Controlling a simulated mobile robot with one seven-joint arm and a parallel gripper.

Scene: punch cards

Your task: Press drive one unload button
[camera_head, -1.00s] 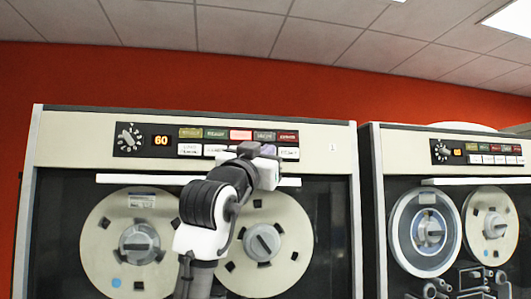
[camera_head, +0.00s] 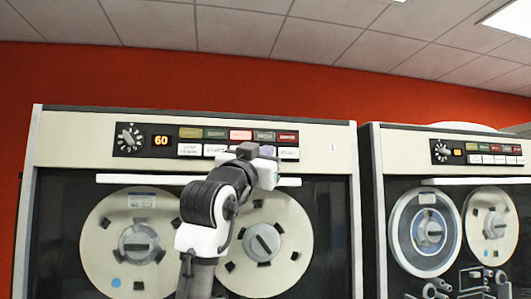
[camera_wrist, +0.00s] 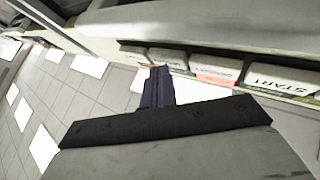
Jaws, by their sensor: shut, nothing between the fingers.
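Drive one's control panel (camera_head: 160,141) is on the near, larger tape unit, with coloured indicators above a row of white buttons. The left white button (camera_head: 190,150) and the right white button (camera_head: 289,153) show; the lettering is too small to read surely. My gripper (camera_head: 267,151) is shut and empty, in front of the row's right part, hiding some buttons. In the wrist view, the dark purple fingertips (camera_wrist: 158,72) point at the button row, close to a pale button (camera_wrist: 168,58). Contact cannot be told. A START button (camera_wrist: 283,78) lies to the right. I cannot identify the unload button.
A white ledge (camera_head: 130,179) runs below the panel. Two tape reels, left (camera_head: 102,240) and right (camera_head: 285,220), sit beneath it. A second tape unit (camera_head: 400,150) stands to the right, with a narrow gap between the cabinets.

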